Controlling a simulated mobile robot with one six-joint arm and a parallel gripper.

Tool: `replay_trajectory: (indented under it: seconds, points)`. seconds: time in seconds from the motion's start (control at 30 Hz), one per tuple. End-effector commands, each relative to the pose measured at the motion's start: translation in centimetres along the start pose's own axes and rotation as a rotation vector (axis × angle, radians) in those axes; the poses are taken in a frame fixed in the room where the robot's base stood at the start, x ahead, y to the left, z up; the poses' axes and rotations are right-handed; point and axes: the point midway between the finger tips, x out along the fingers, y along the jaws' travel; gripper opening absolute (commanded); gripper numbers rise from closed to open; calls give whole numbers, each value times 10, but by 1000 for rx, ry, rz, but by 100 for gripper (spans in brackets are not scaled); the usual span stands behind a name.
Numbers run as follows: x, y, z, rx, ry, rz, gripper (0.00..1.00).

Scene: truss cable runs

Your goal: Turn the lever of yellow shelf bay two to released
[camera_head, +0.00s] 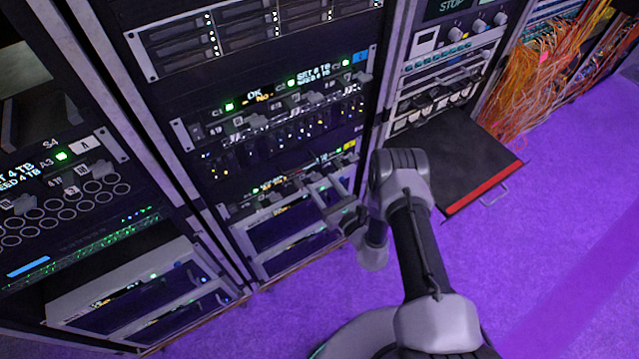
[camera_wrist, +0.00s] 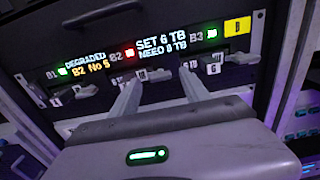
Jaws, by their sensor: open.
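The yellow shelf (camera_wrist: 190,88) has a yellow tag (camera_wrist: 237,25) at its right end; it also shows low in the middle rack in the head view (camera_head: 349,146). Its bays are marked B1, B2 and B3. The B2 light (camera_wrist: 130,53) is red; the B1 and B3 lights are green. A grey lever (camera_wrist: 140,72) sits below the B2 mark, partly hidden by my fingers, so I cannot tell its exact angle. My gripper (camera_wrist: 152,72) is open, with one finger on each side of that lever. In the head view my gripper (camera_head: 322,196) is in front of this shelf.
Neighbouring levers at B1 (camera_wrist: 75,95) and B3 (camera_wrist: 217,50) stick out close to my fingers. A pulled-out tray (camera_head: 455,160) with a red edge juts out right of my arm. The purple floor (camera_head: 570,240) is clear; orange cables (camera_head: 535,80) hang further right.

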Motion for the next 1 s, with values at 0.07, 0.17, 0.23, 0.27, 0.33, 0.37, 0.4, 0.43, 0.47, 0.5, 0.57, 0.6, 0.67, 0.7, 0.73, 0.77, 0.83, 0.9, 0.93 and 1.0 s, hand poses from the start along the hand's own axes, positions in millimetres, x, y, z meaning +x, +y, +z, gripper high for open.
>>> replay_trajectory:
  seconds: [0.07, 0.17, 0.23, 0.27, 0.33, 0.37, 0.4, 0.43, 0.47, 0.5, 0.57, 0.6, 0.67, 0.7, 0.73, 0.77, 0.83, 0.9, 0.93, 1.0]
  points:
    - [12, 0, -1, -3, -2, 1, 55]
    - [21, 0, 0, -1, -1, 1, 55]
    - [24, 0, 0, 0, -1, 1, 55]
    - [25, 0, 0, -1, 0, 0, 55]
    - [26, 0, 0, 0, 0, 0, 55]
    - [26, 0, 0, 0, 0, -1, 55]
    - [26, 0, 0, 0, 1, -1, 55]
    - [26, 0, 0, 0, 0, -1, 55]
    - [26, 0, 0, 0, 0, 0, 55]
    - [26, 0, 0, 0, 0, 0, 55]
    - [25, 0, 0, 0, 0, 0, 43]
    - [25, 0, 0, 0, 0, 0, 35]
    - [25, 0, 0, 0, 0, 0, 23]
    - [25, 0, 0, 0, 0, 0, 15]
    - [25, 0, 0, 0, 0, 0, 9]
    - [25, 0, 0, 0, 0, 0, 4]
    - [25, 0, 0, 0, 1, 0, 0]
    - [25, 0, 0, 1, 1, 0, 0]
    - [25, 0, 0, 3, 1, 0, 0]
    - [25, 0, 0, 12, 1, 0, 0]
